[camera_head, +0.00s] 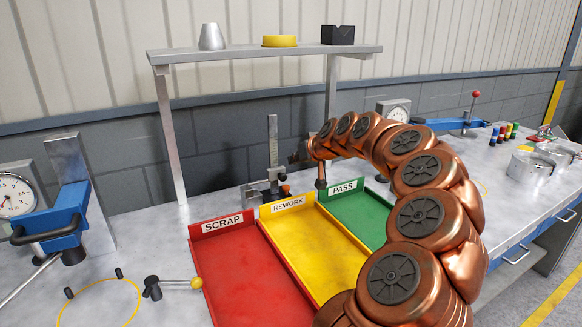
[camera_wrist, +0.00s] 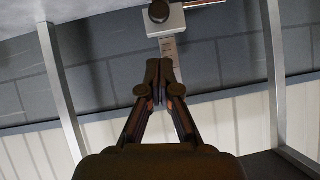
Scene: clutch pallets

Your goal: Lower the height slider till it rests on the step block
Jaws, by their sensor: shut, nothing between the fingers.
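The height gauge's upright steel column (camera_head: 273,138) stands behind the trays in the head view. Its slider (camera_head: 276,174) is low on the column, just above dark and orange parts near the base. In the wrist view the slider is a pale block (camera_wrist: 178,20) with a dark round knob and a thin rod to the right; the scale (camera_wrist: 171,52) runs past it. My gripper (camera_head: 294,157) is beside the column; in the wrist view its fingers (camera_wrist: 158,64) are together and empty, in front of the scale. A small grey block (camera_head: 251,193), possibly the step block, is left of the base; contact is unclear.
Red SCRAP (camera_head: 216,254), yellow REWORK (camera_head: 297,230) and green PASS (camera_head: 340,199) trays lie in front of the gauge. A raised shelf (camera_head: 260,52) stands over it on posts. A blue clamp fixture (camera_head: 55,222) is at left. My arm arches over the right side.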

